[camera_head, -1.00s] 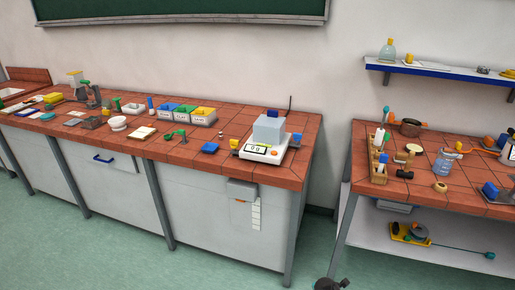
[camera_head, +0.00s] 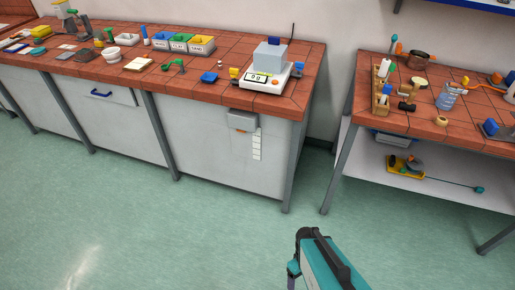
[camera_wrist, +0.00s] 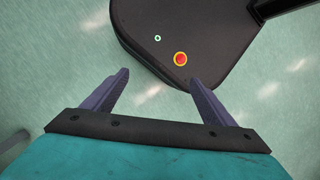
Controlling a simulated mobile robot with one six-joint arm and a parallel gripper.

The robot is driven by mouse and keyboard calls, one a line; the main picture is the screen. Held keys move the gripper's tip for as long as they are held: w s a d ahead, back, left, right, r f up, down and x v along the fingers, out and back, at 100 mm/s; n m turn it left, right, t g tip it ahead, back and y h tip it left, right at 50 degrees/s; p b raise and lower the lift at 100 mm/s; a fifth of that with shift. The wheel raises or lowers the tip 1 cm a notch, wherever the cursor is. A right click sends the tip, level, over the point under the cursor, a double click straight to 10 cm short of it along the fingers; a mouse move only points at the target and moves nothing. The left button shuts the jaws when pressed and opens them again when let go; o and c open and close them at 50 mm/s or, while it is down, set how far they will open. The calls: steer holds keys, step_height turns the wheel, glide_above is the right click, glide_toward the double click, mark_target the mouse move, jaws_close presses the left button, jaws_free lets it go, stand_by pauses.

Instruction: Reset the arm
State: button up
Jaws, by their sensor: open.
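My gripper (camera_wrist: 158,95) shows in the wrist view with its two purple-grey fingers spread apart and nothing between them. Beyond the fingers is my own dark base with a red button, over the green floor. In the head view a teal and black part of my arm (camera_head: 325,265) rises at the bottom edge, right of the middle. It is over bare floor, in front of the benches and apart from them. The fingertips are not clearly seen in the head view.
A long tiled bench (camera_head: 270,102) carries a balance (camera_head: 262,78), several labelled bins (camera_head: 200,45) and small tools. A second tiled bench (camera_head: 400,120) at right holds a bottle rack (camera_head: 380,90) and a clear jar (camera_head: 446,98). The green floor (camera_head: 150,225) in front is clear.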

steer(key=s+m, duration=0.1)
steer(key=m, duration=0.1)
steer(key=r+m+g, duration=0.1)
steer(key=m, duration=0.1)
steer(key=s+m, duration=0.1)
steer(key=m, duration=0.1)
steer(key=shift+s+a+r+m, duration=0.2)
steer(key=shift+s+a+m, duration=0.1)
steer(key=shift+s, duration=0.05)
